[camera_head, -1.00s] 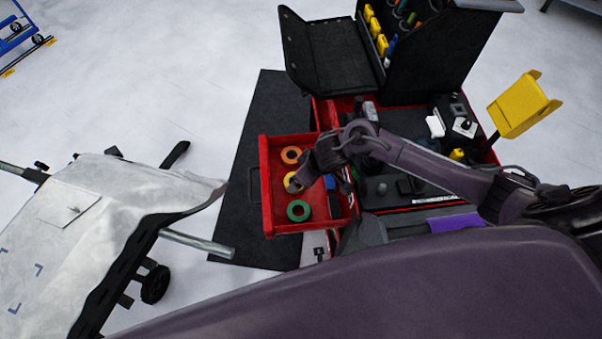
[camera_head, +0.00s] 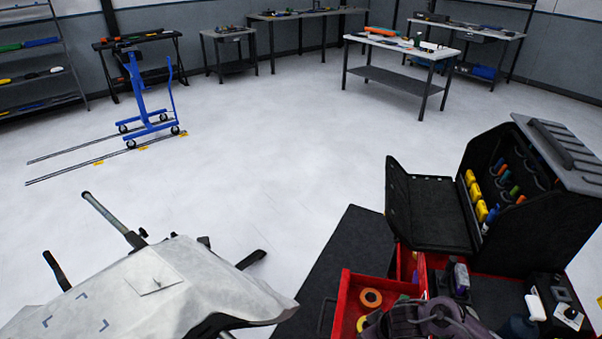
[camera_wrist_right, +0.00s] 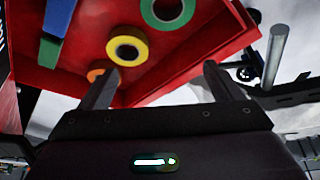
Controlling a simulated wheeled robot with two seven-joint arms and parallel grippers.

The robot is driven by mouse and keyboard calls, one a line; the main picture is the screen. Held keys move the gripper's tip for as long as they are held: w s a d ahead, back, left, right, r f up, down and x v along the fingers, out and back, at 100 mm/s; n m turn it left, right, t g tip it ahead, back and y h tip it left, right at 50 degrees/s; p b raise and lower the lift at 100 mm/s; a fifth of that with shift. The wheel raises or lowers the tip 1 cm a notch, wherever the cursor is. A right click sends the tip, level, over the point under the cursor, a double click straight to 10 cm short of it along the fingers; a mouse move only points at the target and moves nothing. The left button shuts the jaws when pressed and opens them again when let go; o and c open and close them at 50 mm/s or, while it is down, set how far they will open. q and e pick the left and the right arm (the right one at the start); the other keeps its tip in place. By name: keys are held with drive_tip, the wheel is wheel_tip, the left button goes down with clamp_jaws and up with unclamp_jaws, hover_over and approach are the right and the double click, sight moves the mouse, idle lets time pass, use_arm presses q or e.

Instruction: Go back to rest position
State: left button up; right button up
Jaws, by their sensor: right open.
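My right arm shows at the bottom edge of the head view, over the open red drawer (camera_head: 345,300). In the right wrist view my right gripper (camera_wrist_right: 162,82) has its two fingers wide apart with nothing between them. A green tape roll (camera_wrist_right: 168,10), a yellow tape roll (camera_wrist_right: 127,49) and an orange tape roll (camera_wrist_right: 95,74) lie in the red drawer beyond the fingers, beside a blue object (camera_wrist_right: 55,20). The orange roll also shows in the head view (camera_head: 371,298). My left gripper is not in view.
A black tool case (camera_head: 540,200) stands open on the red cart. A white-covered panel (camera_head: 200,285) on a stand is at the lower left. A blue wheeled lift (camera_head: 145,95) and a white-topped table (camera_head: 410,48) stand farther back. The middle floor is clear.

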drive_tip(key=shift+s+a, duration=0.1)
drive_tip(key=shift+a, duration=0.05)
drive_tip(key=s+a+r+t, duration=0.2)
drive_tip(key=s+a+r, duration=0.2)
drive_tip(key=a+r, duration=0.45)
drive_tip(key=s+d+r+m+g+h, duration=0.2)
drive_tip(key=s+d+r+m, duration=0.2)
drive_tip(key=s+d+r, duration=0.5)
drive_tip(key=s+d+f+g+b, duration=0.1)
drive_tip(key=s+f, duration=0.2)
drive_tip(key=f, duration=1.5)
drive_tip(key=s+d+f+g, duration=0.1)
drive_tip(key=s+f, duration=0.2)
drive_tip(key=f, duration=1.5)
use_arm(q)
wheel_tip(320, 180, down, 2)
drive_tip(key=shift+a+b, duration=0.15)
drive_tip(key=shift+b, duration=0.4)
use_arm(e)
drive_tip(key=s+d+f+g, duration=0.1)
drive_tip(key=s+d+f, duration=0.2)
drive_tip(key=s+f, duration=1.3)
drive_tip(key=shift+s, duration=1.05)
